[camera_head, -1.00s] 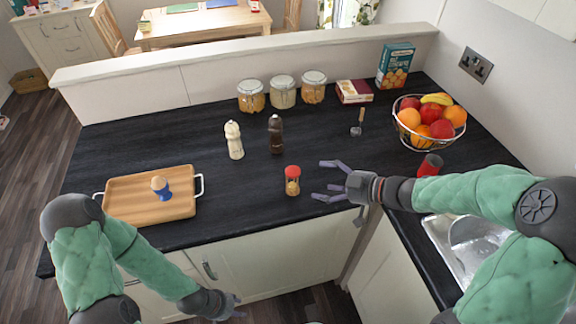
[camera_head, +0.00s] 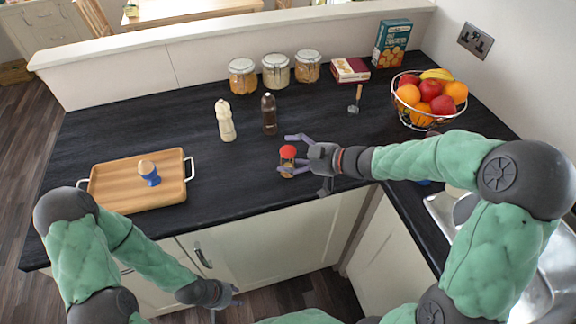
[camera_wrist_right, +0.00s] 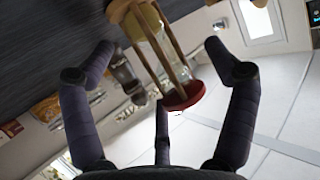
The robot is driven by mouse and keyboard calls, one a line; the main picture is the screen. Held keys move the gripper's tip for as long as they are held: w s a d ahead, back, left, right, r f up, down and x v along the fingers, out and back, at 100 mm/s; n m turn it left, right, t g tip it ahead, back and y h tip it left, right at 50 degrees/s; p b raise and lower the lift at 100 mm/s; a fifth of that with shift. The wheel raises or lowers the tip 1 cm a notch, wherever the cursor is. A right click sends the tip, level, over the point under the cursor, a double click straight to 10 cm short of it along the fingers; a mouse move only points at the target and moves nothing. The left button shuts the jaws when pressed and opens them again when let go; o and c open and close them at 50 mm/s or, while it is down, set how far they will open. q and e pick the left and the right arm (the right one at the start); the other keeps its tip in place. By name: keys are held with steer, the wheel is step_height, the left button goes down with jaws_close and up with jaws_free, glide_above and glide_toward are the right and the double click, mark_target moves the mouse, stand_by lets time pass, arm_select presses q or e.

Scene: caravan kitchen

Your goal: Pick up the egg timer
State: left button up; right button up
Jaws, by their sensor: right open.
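The egg timer (camera_head: 287,154) has a red top and a wooden frame, and it stands on the dark worktop near its front edge. My right gripper (camera_head: 292,155) is open with its fingers around the timer, and they partly hide the timer's lower part. In the right wrist view the timer (camera_wrist_right: 150,42) lies between the spread fingers of the gripper (camera_wrist_right: 160,85), its red cap towards the palm. I cannot tell whether any finger touches it. My left gripper (camera_head: 232,297) hangs low in front of the cabinets, away from the timer; its fingers are too small to read.
A wooden tray (camera_head: 120,200) with an egg in a blue cup (camera_head: 149,174) is at the left. A cream mill (camera_head: 225,120) and a dark mill (camera_head: 269,114) stand behind the timer. Jars line the back, and a fruit basket (camera_head: 430,125) is at the right.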

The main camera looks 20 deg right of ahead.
steer(key=shift+w+a+f, duration=0.2)
steer(key=shift+w+a, duration=0.2)
steer(key=c, duration=1.3)
steer(key=shift+r, duration=0.1)
